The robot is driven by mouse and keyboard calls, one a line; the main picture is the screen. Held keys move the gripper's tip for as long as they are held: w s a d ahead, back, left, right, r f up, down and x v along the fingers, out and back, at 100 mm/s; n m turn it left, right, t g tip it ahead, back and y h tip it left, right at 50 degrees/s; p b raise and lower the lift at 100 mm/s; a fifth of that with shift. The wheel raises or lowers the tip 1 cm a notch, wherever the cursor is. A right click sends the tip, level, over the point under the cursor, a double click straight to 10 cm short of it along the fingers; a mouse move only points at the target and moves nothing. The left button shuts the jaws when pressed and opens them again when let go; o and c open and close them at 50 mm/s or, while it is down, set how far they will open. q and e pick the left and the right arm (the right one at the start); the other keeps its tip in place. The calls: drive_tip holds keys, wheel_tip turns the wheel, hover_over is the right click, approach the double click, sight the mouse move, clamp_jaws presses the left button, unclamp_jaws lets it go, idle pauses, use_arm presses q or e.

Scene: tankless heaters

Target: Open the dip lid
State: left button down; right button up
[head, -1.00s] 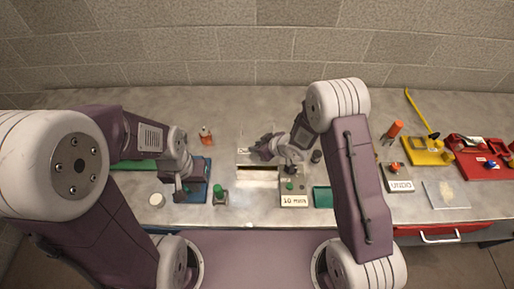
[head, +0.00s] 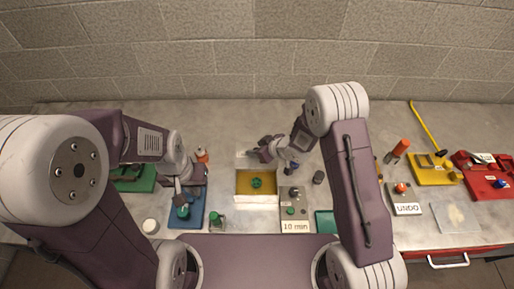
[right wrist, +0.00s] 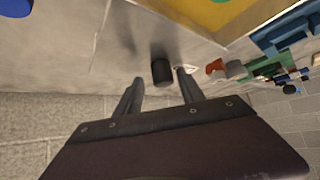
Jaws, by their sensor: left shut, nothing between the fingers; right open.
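The dip box (head: 237,196) in the head view is a white-rimmed tank with a yellow inside, and its top stands open. A green piece (head: 256,183) sits inside it. A pale grey flat panel behind the box, seen in the right wrist view (right wrist: 125,45), looks like the lid; whether it is slid or hinged back I cannot tell. A short black cylinder (right wrist: 162,70) stands on or beside that panel. My right gripper (right wrist: 160,88) is open, its fingers apart on either side of the cylinder, not clearly touching it. My left gripper (head: 179,200) is shut and empty over a blue mat.
The blue mat (head: 190,220) and a green-topped block (head: 217,219) are left of the box. A "10 min" timer box (head: 294,212) stands close on its right. A dark cylinder (head: 318,177), a button box (head: 405,201) and yellow and red stands are further right. The wall closes the back.

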drive_tip(key=shift+s+r, duration=0.15)
drive_tip(key=v, duration=0.8)
drive_tip(key=shift+d+b, duration=0.25)
drive_tip(key=shift+b, duration=0.05)
drive_tip(key=shift+s+r, duration=0.15)
drive_tip(key=shift+r, duration=0.1)
drive_tip(key=shift+d, duration=0.1)
